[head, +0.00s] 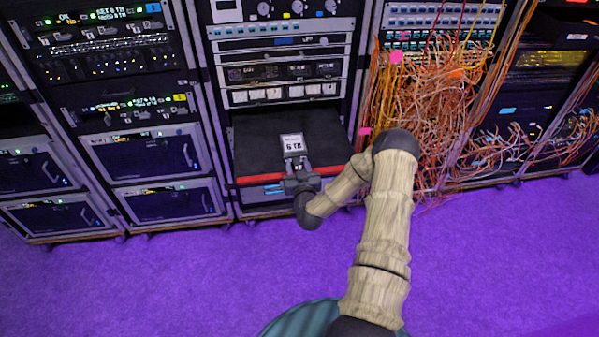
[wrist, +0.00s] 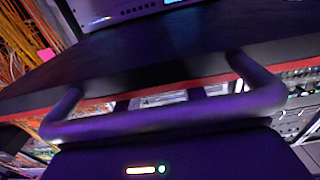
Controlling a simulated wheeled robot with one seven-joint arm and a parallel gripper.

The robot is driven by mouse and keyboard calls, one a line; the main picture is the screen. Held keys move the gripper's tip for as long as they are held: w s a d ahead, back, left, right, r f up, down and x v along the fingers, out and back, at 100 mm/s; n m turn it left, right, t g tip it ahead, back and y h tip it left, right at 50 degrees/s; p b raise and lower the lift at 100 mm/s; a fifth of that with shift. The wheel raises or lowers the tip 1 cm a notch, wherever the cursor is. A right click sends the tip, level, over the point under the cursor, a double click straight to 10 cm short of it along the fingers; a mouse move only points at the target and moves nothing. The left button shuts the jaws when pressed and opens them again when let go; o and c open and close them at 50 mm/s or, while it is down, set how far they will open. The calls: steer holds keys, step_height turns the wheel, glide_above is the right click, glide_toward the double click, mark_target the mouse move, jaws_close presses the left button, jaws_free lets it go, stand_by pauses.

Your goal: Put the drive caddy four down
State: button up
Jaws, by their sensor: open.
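A drive caddy (head: 293,143) with a pale label reading "6 TB" rests on a black shelf (head: 255,150) with a red front edge, in the middle rack. No number four is readable on it. My gripper (head: 295,163) is open at the caddy's near end, at the shelf's front edge. I cannot tell whether the fingers touch the caddy. The wrist view shows the dark shelf edge with its red strip (wrist: 35,110) close up, behind a curved dark bar.
Rack units (head: 283,72) stand above the shelf. A dense tangle of orange cables (head: 430,105) hangs to the right of the shelf, near my arm. Racks with dark-fronted units (head: 155,157) stand at the left. The purple floor (head: 180,275) in front is clear.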

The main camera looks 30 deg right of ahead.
steer(key=shift+s+r+p, duration=0.15)
steer(key=shift+r+p, duration=0.25)
steer(key=shift+p, duration=0.05)
steer(key=v, duration=1.1)
steer(key=shift+s+b, duration=0.3)
steer(key=shift+w+a+r, duration=0.1)
steer(key=shift+w+a, duration=0.05)
steer(key=shift+a, duration=0.05)
steer(key=a+r+n+g+y, duration=0.3)
steer(key=a+n+g+y, duration=0.35)
steer(key=a, duration=0.25)
steer(key=s+a+r+m+g, duration=0.1)
steer(key=s+r+g, duration=0.3)
steer(key=s, duration=0.4)
steer(key=s+a+r+m+g+h, duration=0.1)
steer(key=s+a+r+m+g, duration=0.1)
steer(key=s+r, duration=0.5)
steer(key=shift+s+a+r+g, duration=0.3)
steer(key=shift+s+a+g, duration=0.6)
steer(key=shift+g, duration=0.25)
